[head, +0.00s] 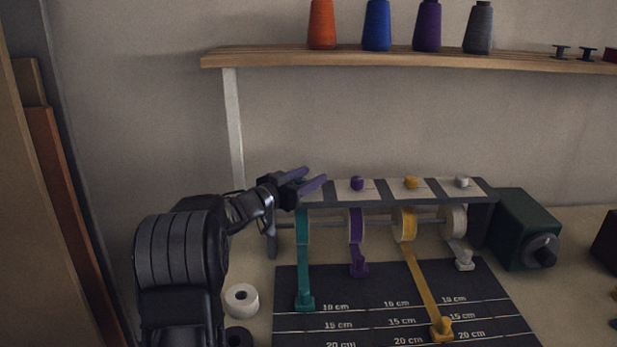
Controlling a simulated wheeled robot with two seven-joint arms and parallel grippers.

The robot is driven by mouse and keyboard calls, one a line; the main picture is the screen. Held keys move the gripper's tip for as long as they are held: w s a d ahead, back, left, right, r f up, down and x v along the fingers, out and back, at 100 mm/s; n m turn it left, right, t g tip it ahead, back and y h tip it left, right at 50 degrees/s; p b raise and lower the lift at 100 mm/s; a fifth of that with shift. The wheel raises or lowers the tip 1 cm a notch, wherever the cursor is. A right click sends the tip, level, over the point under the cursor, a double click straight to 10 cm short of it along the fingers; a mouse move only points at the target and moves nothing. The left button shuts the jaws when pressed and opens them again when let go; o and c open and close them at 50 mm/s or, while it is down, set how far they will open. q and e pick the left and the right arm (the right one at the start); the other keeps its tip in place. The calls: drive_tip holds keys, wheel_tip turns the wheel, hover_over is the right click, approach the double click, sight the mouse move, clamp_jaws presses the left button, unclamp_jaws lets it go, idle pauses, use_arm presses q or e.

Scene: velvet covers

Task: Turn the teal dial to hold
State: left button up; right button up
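My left gripper (308,178) is over the left end of the striped dial panel (336,190). Its two fingers point right with a gap between them. The teal dial is hidden behind or under this gripper, so its setting and any contact cannot be told. Below it, the teal ribbon (303,262) hangs from its roll down to a teal clip (305,302) on the dark mat. The purple dial (357,183), yellow dial (411,182) and white dial (462,181) are uncovered along the panel. My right gripper is not in view.
The dark measuring mat (290,282) lies in front of the rack. A green machine (524,228) stands at the rack's right end. A white roll (242,299) is beside my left arm. A wooden shelf (270,61) with thread cones runs above.

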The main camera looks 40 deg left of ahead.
use_arm(q)
drive_tip(key=shift+o, duration=0.3)
drive_tip(key=shift+s, duration=0.1)
drive_tip(key=s, duration=0.5)
drive_tip(key=s+a, duration=0.1)
drive_tip(key=s, duration=0.1)
drive_tip(key=shift+s, duration=0.3)
drive_tip(key=shift+r, duration=0.1)
drive_tip(key=d+r+n+t+y, duration=0.1)
drive_tip(key=r, duration=0.1)
drive_tip(key=w+d+r+n+t+y, duration=0.1)
drive_tip(key=r+y, duration=0.1)
drive_tip(key=w+d+r+n+t+y+p, duration=0.1)
drive_tip(key=r+y, duration=0.1)
drive_tip(key=shift+n, duration=0.3)
drive_tip(key=n+y, duration=0.1)
drive_tip(key=y, duration=0.1)
drive_tip(key=shift+d+r+n+y+p, duration=0.1)
drive_tip(key=shift+d+n+y+p, duration=0.2)
drive_tip(key=shift+n+p, duration=0.1)
drive_tip(key=s+d+f+n+g+y, duration=0.1)
drive_tip(key=f+g+y, duration=0.1)
drive_tip(key=s+f+n+g+y, duration=0.1)
drive_tip(key=s+f+g+y, duration=0.1)
drive_tip(key=s+d+f+n+g+y+p, duration=0.1)
drive_tip(key=f+g, duration=0.1)
drive_tip(key=f, duration=0.1)
drive_tip(key=shift+s+d+n+y, duration=0.3)
drive_tip(key=shift+y, duration=0.1)
